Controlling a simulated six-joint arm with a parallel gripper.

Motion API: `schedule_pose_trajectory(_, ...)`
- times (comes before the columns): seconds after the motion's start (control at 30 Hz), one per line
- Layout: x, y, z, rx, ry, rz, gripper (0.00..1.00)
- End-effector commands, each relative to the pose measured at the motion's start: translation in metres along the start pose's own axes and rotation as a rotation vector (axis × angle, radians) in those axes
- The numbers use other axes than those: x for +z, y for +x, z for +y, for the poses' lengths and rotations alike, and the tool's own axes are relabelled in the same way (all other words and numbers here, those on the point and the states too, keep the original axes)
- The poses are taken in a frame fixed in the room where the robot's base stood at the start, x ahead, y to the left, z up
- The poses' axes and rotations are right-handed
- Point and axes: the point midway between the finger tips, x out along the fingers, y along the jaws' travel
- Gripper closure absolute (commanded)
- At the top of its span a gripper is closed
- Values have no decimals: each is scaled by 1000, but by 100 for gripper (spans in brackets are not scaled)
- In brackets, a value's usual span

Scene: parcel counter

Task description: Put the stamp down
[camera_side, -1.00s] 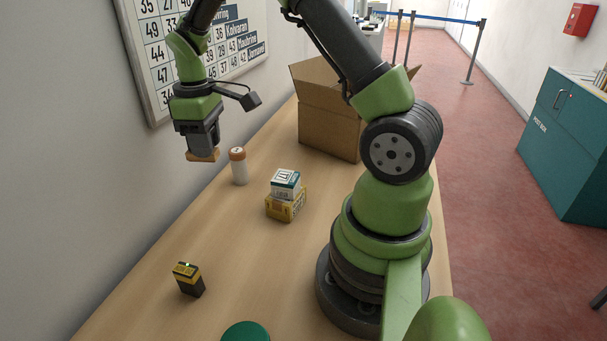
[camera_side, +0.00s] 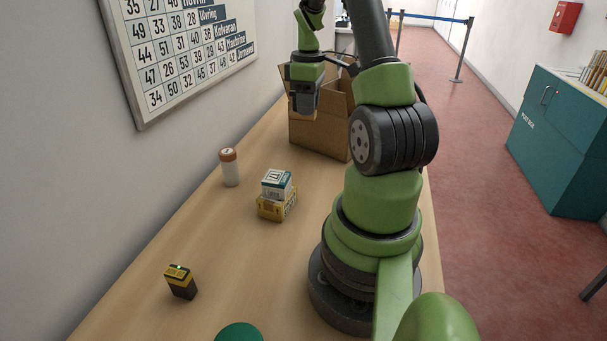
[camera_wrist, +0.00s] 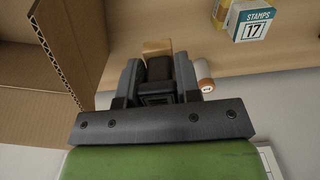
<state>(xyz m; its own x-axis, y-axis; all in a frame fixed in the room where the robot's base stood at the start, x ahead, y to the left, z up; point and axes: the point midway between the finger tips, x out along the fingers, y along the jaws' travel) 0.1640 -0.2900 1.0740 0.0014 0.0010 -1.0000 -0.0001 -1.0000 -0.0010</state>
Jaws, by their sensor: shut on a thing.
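My gripper (camera_side: 303,109) is shut on the stamp and holds it up in the air, in front of the open cardboard box (camera_side: 316,137) in the side view. The stamp's tan base (camera_side: 302,118) shows just below the jaws. In the wrist view, the stamp's dark body (camera_wrist: 158,69) is between the two fingers of my gripper (camera_wrist: 158,76), with its tan part (camera_wrist: 157,47) beyond them. The cardboard box (camera_wrist: 35,75) is at the left there.
A white bottle (camera_side: 231,175) with a brown cap and a white-green stamps box (camera_side: 277,184) on a yellow box (camera_side: 271,209) stand on the counter (camera_side: 225,240). A black-and-yellow block (camera_side: 181,284) and a green round thing (camera_side: 240,333) are nearer. Counter between them is clear.

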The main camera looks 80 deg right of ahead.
Motion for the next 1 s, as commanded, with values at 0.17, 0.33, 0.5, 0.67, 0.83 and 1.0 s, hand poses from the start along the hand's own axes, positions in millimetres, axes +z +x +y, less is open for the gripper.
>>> schedule_pose_trajectory(0.17, 1, 26, 0, -4, -1, -2, 96)
schedule_pose_trajectory(0.33, 1, 49, 0, -4, -1, -2, 96)
schedule_pose_trajectory(0.5, 1, 80, -1, -5, -1, -3, 96)
schedule_pose_trajectory(0.67, 1, 104, 0, -2, 0, -1, 96)
schedule_pose_trajectory(0.83, 1, 124, 0, -4, 0, -2, 96)
schedule_pose_trajectory(1.0, 1, 147, 0, -2, 0, -1, 96)
